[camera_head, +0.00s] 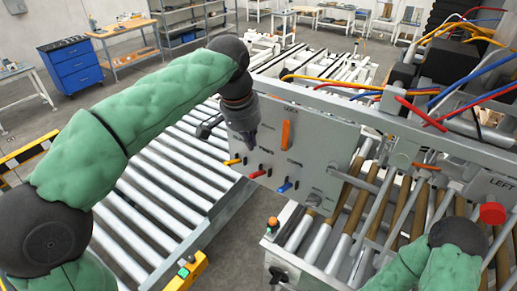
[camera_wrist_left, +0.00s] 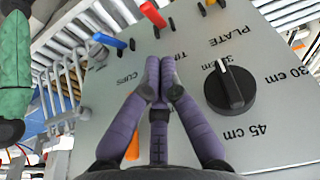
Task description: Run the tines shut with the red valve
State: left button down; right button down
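The red valve lever (camera_head: 257,174) sits low on the grey control panel (camera_head: 325,135), between a yellow lever (camera_head: 232,162) and a blue lever (camera_head: 285,187). In the left wrist view the red lever (camera_wrist_left: 152,14) sticks up at the top, beyond my fingertips. My left gripper (camera_head: 248,146) hangs before the panel, above the red lever and apart from it. Its purple fingers (camera_wrist_left: 154,68) are together with nothing between them. Brown and metal bars (camera_head: 405,205) lie right of the panel; I cannot tell which are the tines. My right gripper is out of sight.
A larger orange lever (camera_head: 286,135) stands higher on the panel. A black knob (camera_wrist_left: 230,88) with centimetre marks is right of my fingers. A red button (camera_head: 492,212) and cables (camera_head: 455,85) are at the right. A roller conveyor (camera_head: 165,185) runs left of the panel.

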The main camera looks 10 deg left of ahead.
pick_arm(q)
send_near(258, 172)
jog(key=x, duration=0.5)
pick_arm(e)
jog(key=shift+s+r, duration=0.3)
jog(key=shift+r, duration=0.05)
pick_arm(q)
jog(key=shift+f, duration=0.1)
dwell(0.4)
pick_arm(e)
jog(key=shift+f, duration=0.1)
